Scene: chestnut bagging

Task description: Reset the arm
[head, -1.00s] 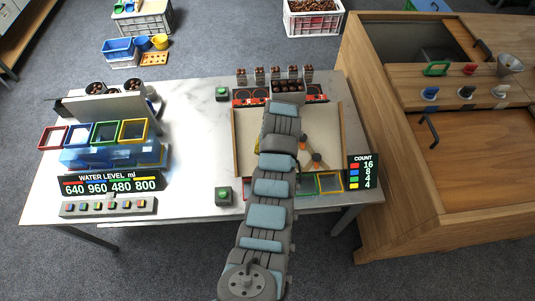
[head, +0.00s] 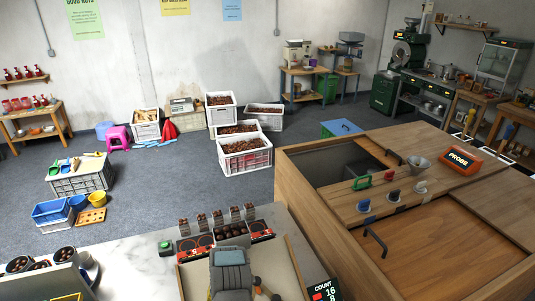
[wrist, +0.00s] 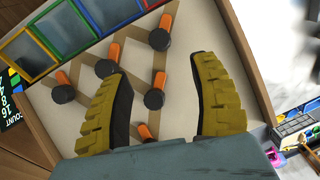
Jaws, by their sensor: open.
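My gripper (wrist: 162,95) shows in the wrist view with its two yellow ridged fingers spread apart and nothing between them. Below the fingers lies a shallow wooden tray (wrist: 249,73) with crossing strips and several dark knobs with orange handles. Whether the fingertips touch the tray cannot be told. In the head view only a grey-blue part of my arm shows at the bottom, over the tray (head: 196,283); the fingers are hidden there.
Colored square frames (wrist: 62,35) line the tray's edge. A count sign (head: 324,288) stands right of the tray. A green button (head: 165,246) and bags of chestnuts (head: 232,228) sit nearby. A wooden cabinet (head: 300,190) rises to the right. Crates (head: 245,160) stand on the floor behind.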

